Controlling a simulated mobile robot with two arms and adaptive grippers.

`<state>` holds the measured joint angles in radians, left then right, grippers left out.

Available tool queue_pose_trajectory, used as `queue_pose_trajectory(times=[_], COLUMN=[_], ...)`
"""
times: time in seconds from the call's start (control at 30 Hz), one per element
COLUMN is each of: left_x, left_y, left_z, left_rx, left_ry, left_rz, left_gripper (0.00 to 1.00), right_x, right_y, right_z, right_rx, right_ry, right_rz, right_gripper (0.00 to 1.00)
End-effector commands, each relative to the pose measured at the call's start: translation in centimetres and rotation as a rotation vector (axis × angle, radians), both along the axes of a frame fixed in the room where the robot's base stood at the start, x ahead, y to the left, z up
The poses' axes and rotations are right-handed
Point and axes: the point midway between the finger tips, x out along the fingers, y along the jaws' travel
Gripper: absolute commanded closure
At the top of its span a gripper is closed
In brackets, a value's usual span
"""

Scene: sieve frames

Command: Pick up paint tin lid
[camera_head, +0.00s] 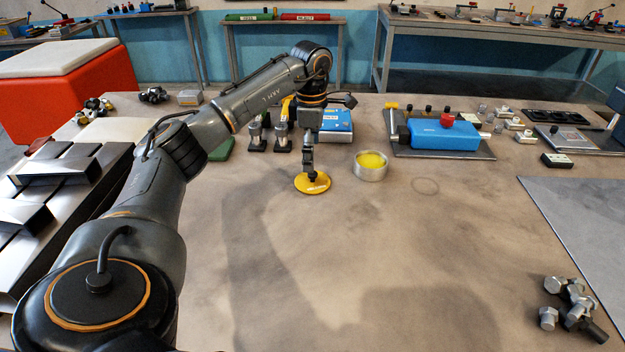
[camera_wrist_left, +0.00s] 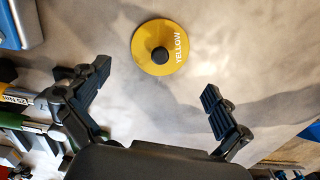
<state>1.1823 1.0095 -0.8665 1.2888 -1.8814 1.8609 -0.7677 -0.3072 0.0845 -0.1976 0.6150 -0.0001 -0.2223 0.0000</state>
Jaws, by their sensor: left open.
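The paint tin lid (camera_head: 313,182) is a flat yellow disc lying on the table. In the left wrist view the lid (camera_wrist_left: 147,36) shows a black central knob (camera_wrist_left: 160,55) and the word YELLOW. My left gripper (camera_head: 310,170) points down just above the lid in the head view and partly covers it. In the left wrist view the two fingers of my left gripper (camera_wrist_left: 157,78) are spread wide with nothing between them. The lid appears beyond the fingertips there. The open paint tin (camera_head: 370,170), silver with yellow inside, stands to the right of the lid.
A blue box (camera_head: 338,127) and upright tools (camera_head: 270,135) stand behind the lid. A blue block on a board (camera_head: 444,134) is at the back right. Bolts (camera_head: 570,304) lie at the front right. The middle front of the table is clear.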

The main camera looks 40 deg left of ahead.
Motion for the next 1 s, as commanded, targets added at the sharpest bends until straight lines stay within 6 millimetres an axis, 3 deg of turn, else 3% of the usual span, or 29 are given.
queue_pose_trajectory(times=[0.23,0.5,0.77,1.0], left_x=[-0.1,-0.2,-0.1,-0.1], left_y=[0.1,0.2,0.2,0.2], left_z=[-1.9,-5.6,-6.0,-6.0], left_rx=[0.0,0.0,0.0,0.0], left_ry=[0.002,0.0,-0.001,-0.001], left_rz=[0.0,0.0,0.0,0.0], left_gripper=[0.0,0.0,0.0,0.45], right_x=[1.2,1.2,1.1,0.8], right_y=[0.1,0.2,1.0,1.0], right_z=[0.6,1.5,1.4,1.4], right_rx=[0.002,0.004,0.013,0.013], right_ry=[-0.019,-0.02,-0.018,-0.013], right_rz=[0.0,0.0,0.0,0.001], right_gripper=[0.64,0.64,0.64,0.64])
